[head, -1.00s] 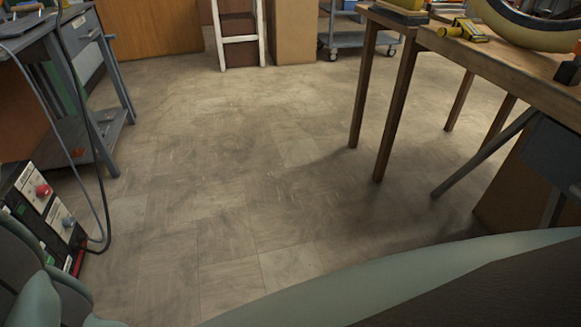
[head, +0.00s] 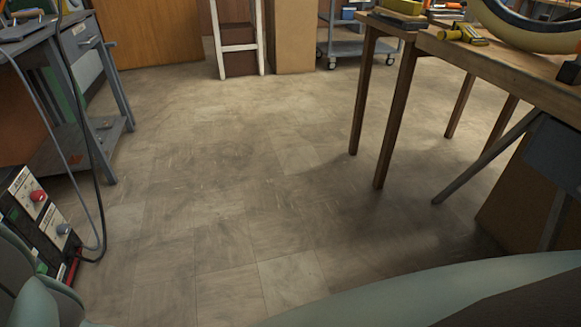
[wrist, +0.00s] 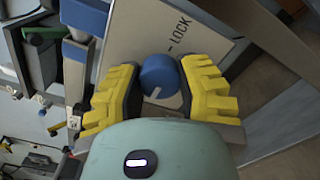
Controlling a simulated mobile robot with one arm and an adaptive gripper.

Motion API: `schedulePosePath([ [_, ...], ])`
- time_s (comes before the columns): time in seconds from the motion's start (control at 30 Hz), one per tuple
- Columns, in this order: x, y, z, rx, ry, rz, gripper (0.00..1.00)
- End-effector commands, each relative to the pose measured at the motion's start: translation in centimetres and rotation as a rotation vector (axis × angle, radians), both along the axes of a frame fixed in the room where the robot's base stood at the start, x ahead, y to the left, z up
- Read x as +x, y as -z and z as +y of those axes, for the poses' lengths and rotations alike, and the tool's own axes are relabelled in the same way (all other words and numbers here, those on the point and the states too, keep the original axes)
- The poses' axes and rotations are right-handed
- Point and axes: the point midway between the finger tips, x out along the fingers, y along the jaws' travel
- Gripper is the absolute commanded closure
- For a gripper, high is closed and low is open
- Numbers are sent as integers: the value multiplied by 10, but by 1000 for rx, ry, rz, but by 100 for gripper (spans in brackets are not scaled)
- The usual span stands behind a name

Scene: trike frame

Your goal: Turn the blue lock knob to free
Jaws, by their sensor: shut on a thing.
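The blue lock knob (wrist: 160,76) shows in the wrist view, round, with a pale pointer mark on its face running toward its lower edge. It sits on a light grey plate (wrist: 140,38) with the dark word LOCK and a short dash printed above and to the right of the knob. My gripper (wrist: 160,86), with two yellow stepped fingers and dark inner pads, is shut on the knob, one finger on each side. The contact on the left is partly hidden in shadow. The head view shows neither the knob nor my gripper.
In the wrist view, a second blue part (wrist: 85,15) lies up and left of the plate. In the head view, a wooden workbench (head: 505,70) stands right, a grey bench (head: 85,145) left, and a control box (head: 42,222) below it. The floor between is open.

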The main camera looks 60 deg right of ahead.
Motion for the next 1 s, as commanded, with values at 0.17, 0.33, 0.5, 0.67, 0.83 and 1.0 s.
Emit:
schedulePosePath([
  [0.17, 0, 2, 0, -5, 1, 1, 100],
  [0.33, 0, 2, 0, -5, 0, 0, 54],
  [0.5, 0, 1, 0, -3, 0, 0, 37],
  [0.67, 0, 1, 0, -2, 0, 0, 30],
  [0.83, 0, 0, 0, -1, -1, 0, 30],
  [1.0, -7, 2, -9, -3, 0, 2, 30],
])
